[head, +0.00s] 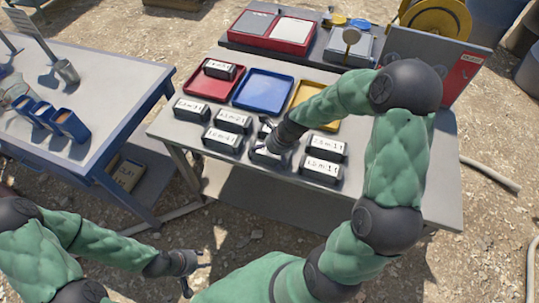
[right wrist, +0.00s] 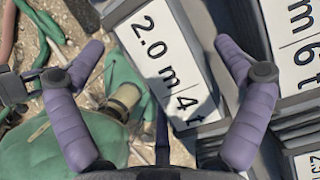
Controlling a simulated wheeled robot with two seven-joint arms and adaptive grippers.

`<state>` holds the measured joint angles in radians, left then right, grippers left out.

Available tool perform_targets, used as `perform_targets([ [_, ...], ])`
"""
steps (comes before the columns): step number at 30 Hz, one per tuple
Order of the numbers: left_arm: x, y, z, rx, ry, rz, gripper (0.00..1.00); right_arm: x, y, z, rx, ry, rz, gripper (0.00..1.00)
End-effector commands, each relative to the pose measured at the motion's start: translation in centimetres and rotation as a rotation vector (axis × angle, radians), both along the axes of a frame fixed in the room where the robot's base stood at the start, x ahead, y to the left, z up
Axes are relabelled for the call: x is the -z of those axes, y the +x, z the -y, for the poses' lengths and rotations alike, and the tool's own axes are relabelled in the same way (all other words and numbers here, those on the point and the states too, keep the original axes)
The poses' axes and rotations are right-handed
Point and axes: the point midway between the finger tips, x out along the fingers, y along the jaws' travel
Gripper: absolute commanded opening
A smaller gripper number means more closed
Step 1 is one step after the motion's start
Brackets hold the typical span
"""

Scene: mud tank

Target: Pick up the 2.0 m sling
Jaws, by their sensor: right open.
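The 2.0 m sling (right wrist: 168,62) is a dark block with a white label reading "2.0 m 4 t". In the right wrist view it lies between the two spread fingers of my right gripper (right wrist: 158,50), with gaps on both sides. In the head view that gripper (head: 266,140) is over a block (head: 268,158) in the middle of the grey table, partly hiding it. My right gripper is open and holds nothing. My left gripper (head: 191,272) is low at the front, away from the table; its fingers are too small to judge.
Several similar labelled blocks lie close by: left ones (head: 232,121) and right ones (head: 326,147). Behind are a red tray (head: 197,90) holding one block, an empty blue tray (head: 263,89) and a yellow tray (head: 331,126). A blue-legged table (head: 110,85) stands left.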

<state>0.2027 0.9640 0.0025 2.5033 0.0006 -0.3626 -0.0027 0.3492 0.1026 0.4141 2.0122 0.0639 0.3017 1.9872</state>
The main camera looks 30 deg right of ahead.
Motion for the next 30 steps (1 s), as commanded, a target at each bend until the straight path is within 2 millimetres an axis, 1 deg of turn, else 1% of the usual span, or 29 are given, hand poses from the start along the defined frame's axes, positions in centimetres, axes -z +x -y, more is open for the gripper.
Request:
perform_targets([
  [1, -0.1, 0.0, 0.0, 0.000, 0.000, 0.000, 0.40, -0.1, 0.0, 0.0, 0.000, 0.000, 0.000, 1.00],
  [2, -0.1, 0.0, 0.0, 0.000, 0.000, 0.000, 0.40, -0.1, 0.0, 0.0, 0.000, 0.000, 0.000, 0.97],
  [3, -0.1, 0.0, 0.0, 0.000, 0.000, 0.000, 0.40, -0.1, 0.0, 0.0, 0.000, 0.000, 0.000, 0.86],
  [5, -0.1, 0.0, 0.0, 0.000, 0.000, 0.000, 0.40, -0.1, 0.0, 0.0, 0.000, 0.000, 0.000, 0.69],
  [6, -0.1, 0.0, 0.0, 0.000, 0.000, 0.000, 0.40, -0.1, 0.0, 0.0, 0.000, 0.000, 0.000, 0.58],
  [8, -0.1, 0.0, 0.0, 0.000, 0.000, 0.000, 0.40, -0.1, 0.0, 0.0, 0.000, 0.000, 0.000, 0.41],
  [9, -0.1, 0.0, 0.0, 0.000, 0.000, 0.000, 0.40, 0.0, 0.0, 0.0, 0.000, 0.001, -0.001, 0.35],
  [17, -0.1, 0.0, 0.0, 0.000, 0.000, 0.000, 0.40, -0.1, 0.0, 0.0, 0.000, 0.000, 0.000, 0.34],
  [22, -0.5, 0.0, 0.0, 0.000, 0.000, 0.000, 0.40, -0.8, 0.0, 0.0, -0.001, 0.000, 0.002, 0.34],
  [26, -1.3, 0.0, 0.0, 0.000, 0.000, 0.000, 0.40, -2.0, 0.0, 0.0, 0.000, -0.001, 0.002, 0.34],
  [30, -2.6, 0.0, 0.0, 0.000, 0.000, 0.000, 0.40, -4.2, -0.2, -0.2, -0.001, -0.001, 0.003, 0.34],
])
